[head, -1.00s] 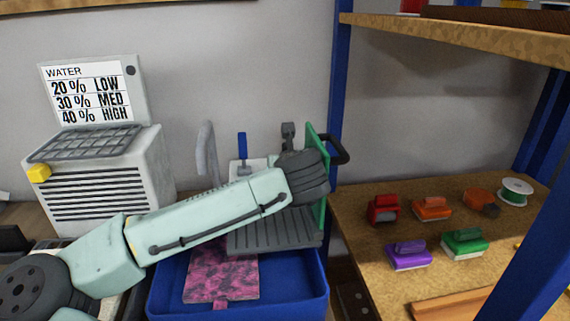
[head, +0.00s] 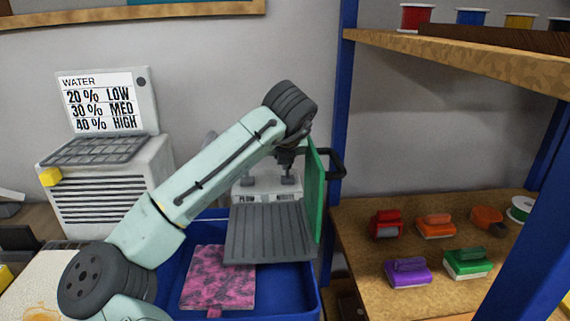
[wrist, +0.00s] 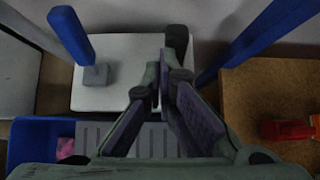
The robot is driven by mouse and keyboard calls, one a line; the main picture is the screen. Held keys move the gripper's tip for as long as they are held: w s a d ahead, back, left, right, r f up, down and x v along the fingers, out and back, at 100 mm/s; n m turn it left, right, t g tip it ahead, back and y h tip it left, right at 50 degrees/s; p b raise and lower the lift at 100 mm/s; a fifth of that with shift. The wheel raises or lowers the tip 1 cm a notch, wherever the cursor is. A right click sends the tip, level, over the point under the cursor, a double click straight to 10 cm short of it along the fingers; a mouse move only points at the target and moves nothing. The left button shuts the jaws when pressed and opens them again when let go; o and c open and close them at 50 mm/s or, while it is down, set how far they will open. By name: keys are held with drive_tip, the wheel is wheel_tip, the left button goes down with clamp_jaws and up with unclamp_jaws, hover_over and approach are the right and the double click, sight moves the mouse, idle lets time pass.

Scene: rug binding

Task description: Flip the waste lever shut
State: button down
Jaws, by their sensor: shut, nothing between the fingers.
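The lever box (head: 268,190) stands behind the blue tub, with a label at its right end that seems to read WASTE. The waste lever is a dark upright handle (wrist: 177,38), just beyond my gripper's fingertips in the wrist view. My gripper (wrist: 166,78) is shut and empty, pointing at this lever. I cannot tell whether they touch. A blue lever (wrist: 70,35) with a grey base stands to the left on the same white top (wrist: 120,88). In the head view my arm hides the blue lever and most of the waste lever; my gripper (head: 287,157) is partly hidden.
Below are a grey ribbed tray (head: 268,235) and a blue tub (head: 318,290) holding a pink mottled piece (head: 218,277). A blue post (head: 340,100) rises at the right.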

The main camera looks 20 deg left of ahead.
drive_tip(key=shift+w+a+r, duration=0.15)
drive_tip(key=shift+w, duration=0.25)
idle(0.6)
